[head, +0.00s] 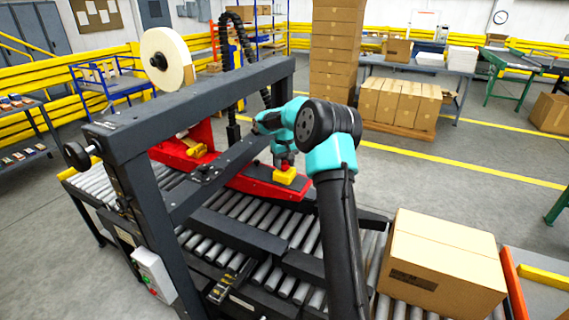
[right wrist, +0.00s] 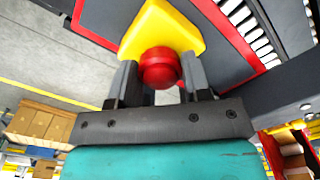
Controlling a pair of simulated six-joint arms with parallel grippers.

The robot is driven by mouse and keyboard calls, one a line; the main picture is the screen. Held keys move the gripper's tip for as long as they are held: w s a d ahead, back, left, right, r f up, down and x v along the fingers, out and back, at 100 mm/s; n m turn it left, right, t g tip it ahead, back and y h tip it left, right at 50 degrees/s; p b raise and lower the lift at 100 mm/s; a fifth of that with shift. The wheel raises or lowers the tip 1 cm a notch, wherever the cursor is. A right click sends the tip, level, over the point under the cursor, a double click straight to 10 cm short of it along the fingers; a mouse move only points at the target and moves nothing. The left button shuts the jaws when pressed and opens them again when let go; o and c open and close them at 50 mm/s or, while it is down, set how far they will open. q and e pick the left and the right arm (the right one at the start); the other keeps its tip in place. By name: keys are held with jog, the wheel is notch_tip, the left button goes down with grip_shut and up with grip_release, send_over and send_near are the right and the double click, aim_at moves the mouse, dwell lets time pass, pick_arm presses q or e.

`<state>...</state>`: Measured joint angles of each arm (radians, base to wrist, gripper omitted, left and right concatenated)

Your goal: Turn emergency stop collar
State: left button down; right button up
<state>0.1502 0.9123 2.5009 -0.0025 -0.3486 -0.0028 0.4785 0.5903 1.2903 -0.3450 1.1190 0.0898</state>
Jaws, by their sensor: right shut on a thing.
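The emergency stop has a round red button or collar (right wrist: 160,67) on a yellow housing (right wrist: 163,27), as the right wrist view shows. In the head view the yellow housing (head: 286,175) sits on a red-edged dark panel of the machine. My right gripper (right wrist: 155,82) is shut on the red part, with one dark finger on each side of it. In the head view my right gripper (head: 284,160) points down onto the stop, and the red part is mostly hidden by it. My left gripper is not in view.
A dark machine frame (head: 200,95) with a tape roll (head: 168,60) spans the roller conveyor (head: 240,215) left of my right arm. A cardboard box (head: 441,262) stands at the front right. A control box (head: 153,272) with buttons hangs on the near frame post.

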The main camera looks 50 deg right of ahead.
jog(key=shift+m, duration=1.6)
